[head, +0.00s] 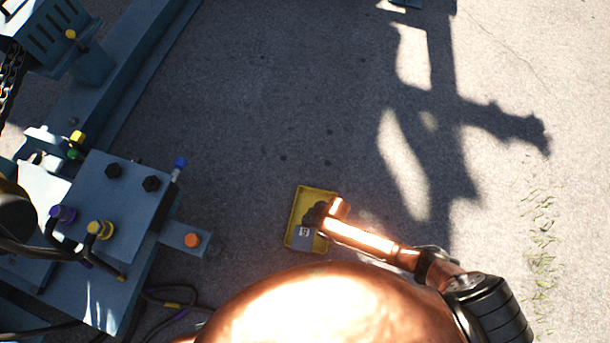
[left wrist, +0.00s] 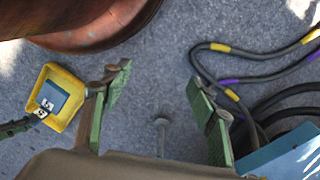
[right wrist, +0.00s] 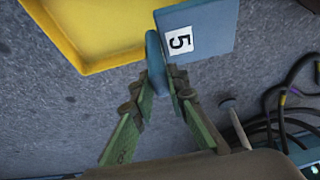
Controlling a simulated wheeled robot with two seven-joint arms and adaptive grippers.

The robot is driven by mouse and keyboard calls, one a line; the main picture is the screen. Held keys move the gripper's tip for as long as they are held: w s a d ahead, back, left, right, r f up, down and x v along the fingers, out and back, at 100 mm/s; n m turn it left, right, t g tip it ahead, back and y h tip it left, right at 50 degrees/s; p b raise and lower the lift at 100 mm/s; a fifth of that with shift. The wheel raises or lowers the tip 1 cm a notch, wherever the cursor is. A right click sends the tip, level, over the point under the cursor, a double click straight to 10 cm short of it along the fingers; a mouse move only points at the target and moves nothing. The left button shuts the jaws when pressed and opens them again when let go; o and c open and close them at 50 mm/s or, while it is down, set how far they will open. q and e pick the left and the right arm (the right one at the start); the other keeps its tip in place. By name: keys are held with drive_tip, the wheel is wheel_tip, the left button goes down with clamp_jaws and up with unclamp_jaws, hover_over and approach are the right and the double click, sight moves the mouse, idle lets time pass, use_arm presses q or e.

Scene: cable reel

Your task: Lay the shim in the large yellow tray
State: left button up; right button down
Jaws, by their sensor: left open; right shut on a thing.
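The yellow tray (head: 296,207) lies on the ground near the lower middle of the head view; it also shows in the left wrist view (left wrist: 48,74) and the right wrist view (right wrist: 100,60). The shim is a blue-grey plate labelled 5 (right wrist: 208,30). My right gripper (right wrist: 163,84) is shut on its raised blue tab. The shim overlaps the tray in the head view (head: 301,241) and left wrist view (left wrist: 52,97); I cannot tell whether it touches the tray. My right gripper (head: 318,214) partly covers the tray. My left gripper (left wrist: 160,88) is open and empty, apart from the tray.
A blue steel frame with a block (head: 120,200) stands at the left, with coloured caps and an orange-tipped bracket (head: 190,240). Black cables (left wrist: 235,75) with yellow and purple bands lie on the ground near it.

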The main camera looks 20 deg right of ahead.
use_arm(q)
drive_tip(key=w+d+f+t+h+b, duration=0.1)
drive_tip(key=w+d+f+t+b, duration=0.2)
drive_tip(key=f, duration=0.4)
drive_tip(key=w+d+f+t+h+b, duration=0.1)
drive_tip(key=w+d+f+t+b, duration=0.3)
drive_tip(key=w+f+b, duration=0.2)
drive_tip(key=shift+w+f, duration=0.75)
drive_tip(key=shift+w, duration=0.2)
use_arm(e)
drive_tip(key=w+d+f, duration=0.6)
drive_tip(key=w+f, duration=0.2)
drive_tip(key=f, duration=0.3)
drive_tip(key=shift+w, duration=0.4)
use_arm(q)
drive_tip(key=shift+b, duration=0.3)
use_arm(e)
drive_tip(key=shift+f, duration=0.2)
drive_tip(key=c, duration=2.3)
unclamp_jaws()
drive_tip(key=shift+s+d+f, duration=0.15)
drive_tip(key=o, duration=0.4)
